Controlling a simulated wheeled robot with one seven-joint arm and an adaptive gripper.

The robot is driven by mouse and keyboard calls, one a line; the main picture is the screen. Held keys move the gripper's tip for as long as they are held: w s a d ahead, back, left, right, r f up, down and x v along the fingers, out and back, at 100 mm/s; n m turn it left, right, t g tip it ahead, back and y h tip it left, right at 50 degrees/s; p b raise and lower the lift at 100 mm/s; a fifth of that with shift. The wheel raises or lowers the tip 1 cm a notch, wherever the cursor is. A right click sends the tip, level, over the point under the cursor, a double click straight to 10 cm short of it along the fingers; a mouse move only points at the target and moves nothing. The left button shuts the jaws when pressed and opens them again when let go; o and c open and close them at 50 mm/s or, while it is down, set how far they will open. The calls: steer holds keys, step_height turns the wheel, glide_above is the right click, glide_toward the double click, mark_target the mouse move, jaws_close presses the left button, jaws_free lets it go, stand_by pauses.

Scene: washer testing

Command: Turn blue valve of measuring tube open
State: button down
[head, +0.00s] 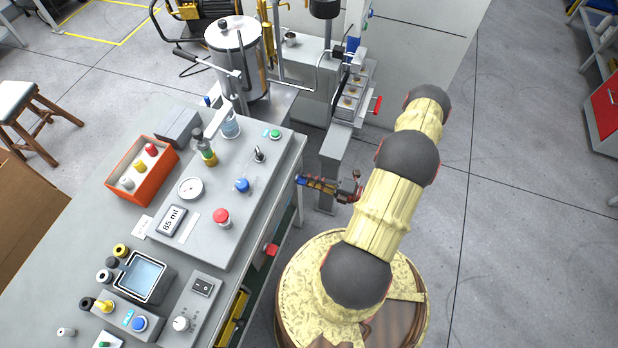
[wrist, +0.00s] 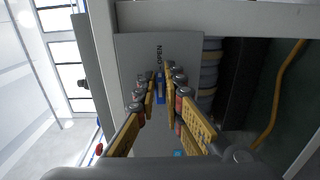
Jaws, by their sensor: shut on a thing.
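The blue valve (wrist: 160,88) shows in the wrist view as a narrow blue handle on a grey panel (wrist: 135,55). The word OPEN is printed on the panel just beyond the handle's far end. My gripper (wrist: 160,78) has its yellow-padded fingers on either side of the handle and is shut on it. The handle lies about in line with the word OPEN. In the head view my gripper (head: 308,182) reaches left to the right side of the bench, with a little blue at its fingertips. I cannot make out the measuring tube for certain.
The grey bench (head: 75,235) carries a control box with a red button (head: 222,217), a blue knob (head: 241,185) and a gauge (head: 190,188). A red knob (head: 271,250) sticks out from the bench side. A grey post (head: 333,165) stands close behind my gripper. Open floor lies right.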

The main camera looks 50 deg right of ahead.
stand_by(0.4)
steer(key=c, duration=1.9)
jaws_free()
steer(key=shift+s+d, duration=0.1)
steer(key=v, duration=1.1)
steer(key=shift+s+d, duration=0.15)
steer(key=shift+s, duration=0.2)
steer(key=shift+f, duration=0.1)
